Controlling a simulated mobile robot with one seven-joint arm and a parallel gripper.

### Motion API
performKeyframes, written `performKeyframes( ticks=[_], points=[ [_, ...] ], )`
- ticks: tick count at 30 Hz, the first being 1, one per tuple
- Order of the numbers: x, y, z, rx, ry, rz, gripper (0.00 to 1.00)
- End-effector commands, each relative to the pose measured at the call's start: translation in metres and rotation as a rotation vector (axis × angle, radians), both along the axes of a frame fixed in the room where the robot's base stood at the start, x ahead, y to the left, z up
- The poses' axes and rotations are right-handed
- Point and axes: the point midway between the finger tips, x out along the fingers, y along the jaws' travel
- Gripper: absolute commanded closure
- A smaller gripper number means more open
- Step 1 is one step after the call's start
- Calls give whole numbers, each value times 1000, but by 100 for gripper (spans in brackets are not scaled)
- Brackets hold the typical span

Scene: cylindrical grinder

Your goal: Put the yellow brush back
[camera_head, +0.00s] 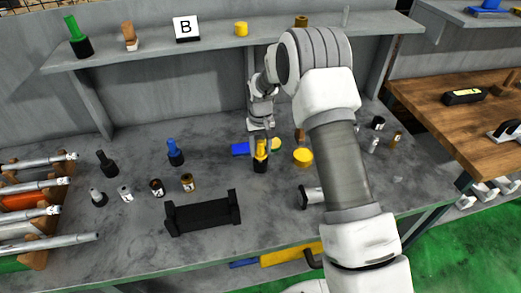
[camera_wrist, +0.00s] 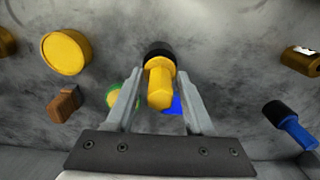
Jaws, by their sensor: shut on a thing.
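The yellow brush (camera_head: 261,152) has a yellow handle and a black end that points down, and it is roughly upright at the middle of the grey bench (camera_head: 130,225). My gripper (camera_head: 260,141) reaches down over the handle and is shut on it. In the wrist view the brush (camera_wrist: 159,88) sits between the two fingers of my gripper (camera_wrist: 157,92), with its black end beyond the fingertips. I cannot tell whether the black end touches the bench.
A blue brush (camera_head: 175,153) and a black brush (camera_head: 107,164) stand to the left. A green brush (camera_head: 76,36) stands on the shelf (camera_head: 140,54) with a B sign (camera_head: 186,28). A yellow round thing (camera_head: 303,156) is close right. A black holder (camera_head: 203,214) is in front.

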Motion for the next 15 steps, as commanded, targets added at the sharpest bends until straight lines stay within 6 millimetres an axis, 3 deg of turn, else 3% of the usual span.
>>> performKeyframes(
  ticks=[3, 15],
  points=[
    [0, 0, -11, 0, 0, 0, 100],
    [0, 0, -18, 0, -1, 1, 100]
  ],
)
